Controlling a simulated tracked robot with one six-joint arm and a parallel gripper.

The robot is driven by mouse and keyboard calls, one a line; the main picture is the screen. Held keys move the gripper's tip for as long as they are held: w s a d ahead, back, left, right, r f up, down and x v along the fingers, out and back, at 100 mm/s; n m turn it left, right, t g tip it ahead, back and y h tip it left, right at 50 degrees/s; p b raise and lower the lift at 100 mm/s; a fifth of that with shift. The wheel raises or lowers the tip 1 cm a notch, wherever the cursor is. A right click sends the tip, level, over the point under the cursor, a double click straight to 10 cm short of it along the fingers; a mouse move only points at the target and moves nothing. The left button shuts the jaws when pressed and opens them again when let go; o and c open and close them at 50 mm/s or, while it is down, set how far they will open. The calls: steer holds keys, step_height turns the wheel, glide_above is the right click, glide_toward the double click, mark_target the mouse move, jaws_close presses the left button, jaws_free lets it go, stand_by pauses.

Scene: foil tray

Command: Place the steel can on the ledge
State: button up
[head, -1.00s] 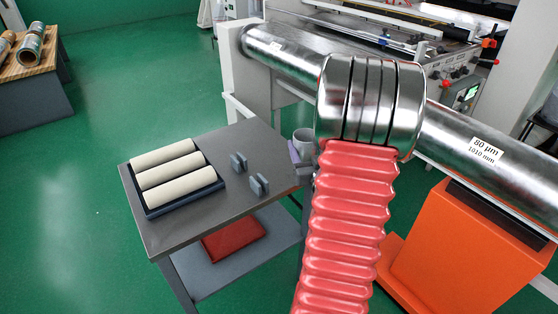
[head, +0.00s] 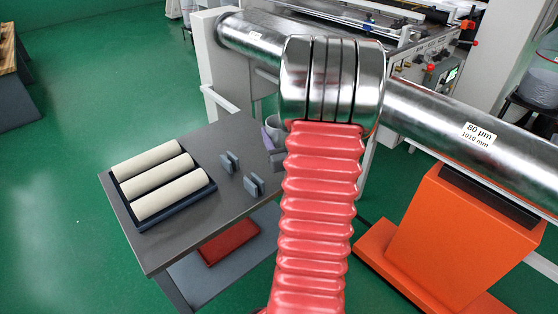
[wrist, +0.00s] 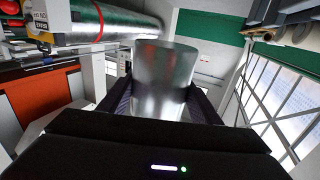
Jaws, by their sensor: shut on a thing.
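The steel can (wrist: 165,75) is a plain grey metal cylinder, upright in the wrist view between the two dark fingers of my gripper (wrist: 158,98). My gripper is shut on it. In the head view, only part of the can (head: 272,127) shows, just left of my red ribbed arm. A purple-grey part of my gripper (head: 267,143) shows beside it, over the right end of the grey table in the picture. My arm hides the rest of both. I cannot tell which surface is the ledge.
The grey table (head: 185,222) carries a dark tray (head: 122,193) of cream rolls and two small grey blocks (head: 242,175). A red pad (head: 228,243) lies on its lower shelf. A large steel roller (head: 415,113) crosses behind my arm. An orange stand (head: 440,240) is at right.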

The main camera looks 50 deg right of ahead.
steer(key=shift+f, duration=2.8)
steer(key=shift+f, duration=2.1)
steer(key=shift+f, duration=0.1)
steer(key=o, duration=0.9)
steer(key=shift+o, duration=0.2)
